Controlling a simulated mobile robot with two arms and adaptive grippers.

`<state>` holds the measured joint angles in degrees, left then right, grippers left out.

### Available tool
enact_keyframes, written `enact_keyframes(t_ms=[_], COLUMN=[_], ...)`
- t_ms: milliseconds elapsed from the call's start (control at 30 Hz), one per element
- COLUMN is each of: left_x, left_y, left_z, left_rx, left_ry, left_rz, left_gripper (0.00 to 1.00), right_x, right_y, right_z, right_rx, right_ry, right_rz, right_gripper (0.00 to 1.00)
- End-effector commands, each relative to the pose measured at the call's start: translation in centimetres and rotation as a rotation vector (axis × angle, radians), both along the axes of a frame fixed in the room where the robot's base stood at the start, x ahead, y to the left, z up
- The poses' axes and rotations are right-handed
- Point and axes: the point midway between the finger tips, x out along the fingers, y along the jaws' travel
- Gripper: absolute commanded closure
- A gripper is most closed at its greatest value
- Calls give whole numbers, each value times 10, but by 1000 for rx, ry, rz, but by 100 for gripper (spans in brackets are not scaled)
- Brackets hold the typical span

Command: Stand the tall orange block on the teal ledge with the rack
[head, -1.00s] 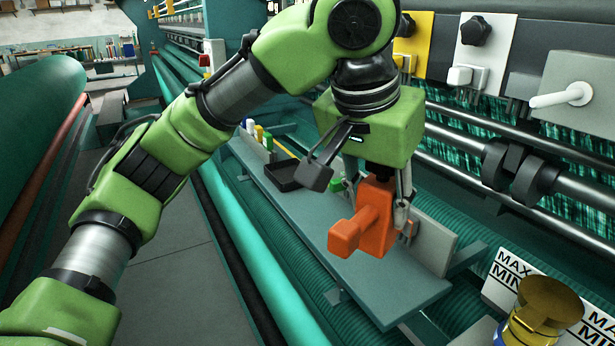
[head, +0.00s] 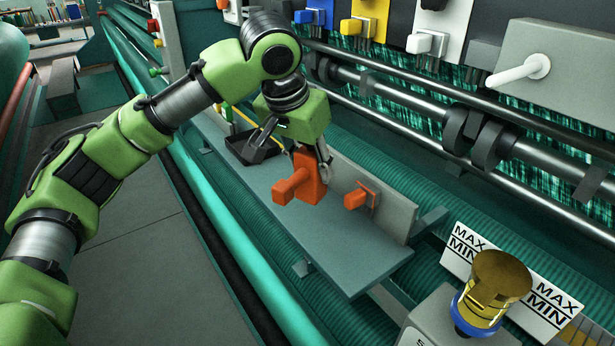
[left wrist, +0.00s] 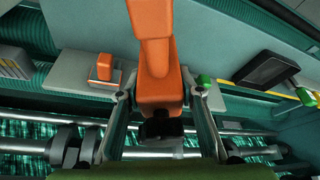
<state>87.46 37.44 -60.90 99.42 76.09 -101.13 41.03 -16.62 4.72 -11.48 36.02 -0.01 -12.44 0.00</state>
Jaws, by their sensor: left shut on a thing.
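The tall orange block (head: 309,178) has a thick arm sticking out to one side. My left gripper (head: 306,164) is shut on it, and it hangs below the gripper, roughly upright, over the teal ledge (head: 350,264). Whether its base touches the ledge is unclear. In the left wrist view the block (left wrist: 156,60) sits between the two fingers (left wrist: 160,98). A grey upright board (head: 381,196) stands along the ledge's back edge; I cannot tell whether it is the rack. My right gripper is not in view.
An orange knob (head: 355,199) sticks out from the board, right of the block. A black tray (head: 254,146) lies on the ledge at left. A gold-capped jar (head: 494,283) and MAX/MIN signs stand at lower right. The ledge's near end is clear.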

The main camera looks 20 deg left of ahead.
Motion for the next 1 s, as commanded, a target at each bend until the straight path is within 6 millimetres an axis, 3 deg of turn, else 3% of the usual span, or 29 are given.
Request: enact_keyframes(t_ms=[133,333,733,767,800,1000], left_x=[12,12,12,12,12,12], left_y=[10,9,9,9,9,9], left_z=[-17,-43,-50,-51,-51,-51], left_rx=[0,0,0,0,0,0], left_ry=[3,0,0,1,1,1], left_rz=[4,1,1,1,1,1], left_gripper=[97,97,97,61,50,49], right_x=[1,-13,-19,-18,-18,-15], right_y=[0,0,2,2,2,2], right_z=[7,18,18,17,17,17], right_rx=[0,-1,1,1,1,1], right_ry=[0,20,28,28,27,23], right_rz=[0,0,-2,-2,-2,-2], right_gripper=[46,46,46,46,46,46])
